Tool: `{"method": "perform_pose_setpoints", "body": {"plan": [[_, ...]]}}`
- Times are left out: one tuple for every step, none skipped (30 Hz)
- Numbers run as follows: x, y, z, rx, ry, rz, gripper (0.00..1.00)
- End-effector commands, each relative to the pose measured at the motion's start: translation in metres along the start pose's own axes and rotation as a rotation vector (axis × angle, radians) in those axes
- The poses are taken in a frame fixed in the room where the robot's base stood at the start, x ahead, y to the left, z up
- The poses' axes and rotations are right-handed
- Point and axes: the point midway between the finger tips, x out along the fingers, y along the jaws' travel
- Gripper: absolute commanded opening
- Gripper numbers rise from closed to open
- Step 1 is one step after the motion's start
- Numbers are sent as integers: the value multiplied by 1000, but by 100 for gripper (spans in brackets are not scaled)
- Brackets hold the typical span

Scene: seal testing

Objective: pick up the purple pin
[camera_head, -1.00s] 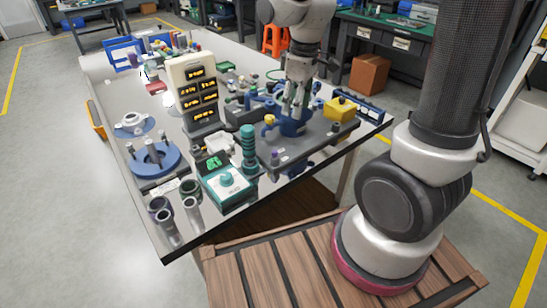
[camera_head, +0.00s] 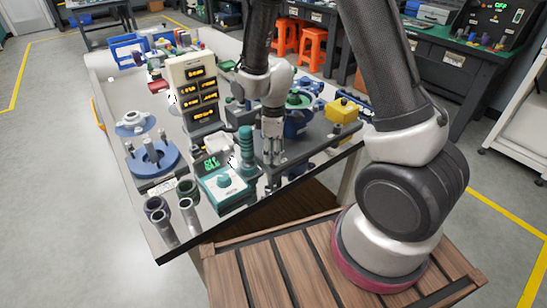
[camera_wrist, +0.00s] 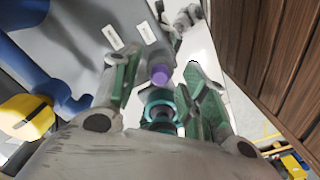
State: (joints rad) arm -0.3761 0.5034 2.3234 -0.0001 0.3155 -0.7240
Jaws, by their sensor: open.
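The purple pin (camera_wrist: 158,73) shows its round purple top in the wrist view, near the middle. My gripper (camera_wrist: 162,84) is open, with one green-padded finger to the left of the pin and the other to its right. I cannot tell how far the fingertips are above or around the pin. In the head view my gripper (camera_head: 274,172) points down over the front part of the grey plate. The pin is hidden in the head view.
A teal ribbed column (camera_head: 247,147) stands close to the left of my gripper, with a teal device (camera_head: 226,184) in front. A display block (camera_head: 195,90) stands farther left. The table's front edge is near.

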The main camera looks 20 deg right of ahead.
Motion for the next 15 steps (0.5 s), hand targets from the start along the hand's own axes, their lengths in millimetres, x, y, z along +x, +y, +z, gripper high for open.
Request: {"method": "perform_pose_setpoints", "body": {"plan": [[1,0,0,0,1,0,44],[1,0,0,0,1,1,44],[0,0,0,0,1,1,44],[0,0,0,0,1,1,44],[0,0,0,0,1,1,44],[0,0,0,0,1,1,42],[0,0,0,0,1,1,37],[0,0,0,0,1,1,31],[0,0,0,0,1,1,24],[0,0,0,0,1,1,18],[0,0,0,0,1,1,13],[0,0,0,0,1,1,6],[0,0,0,0,1,0,0],[0,0,0,0,1,1,0],[0,0,0,0,1,0,0]]}}
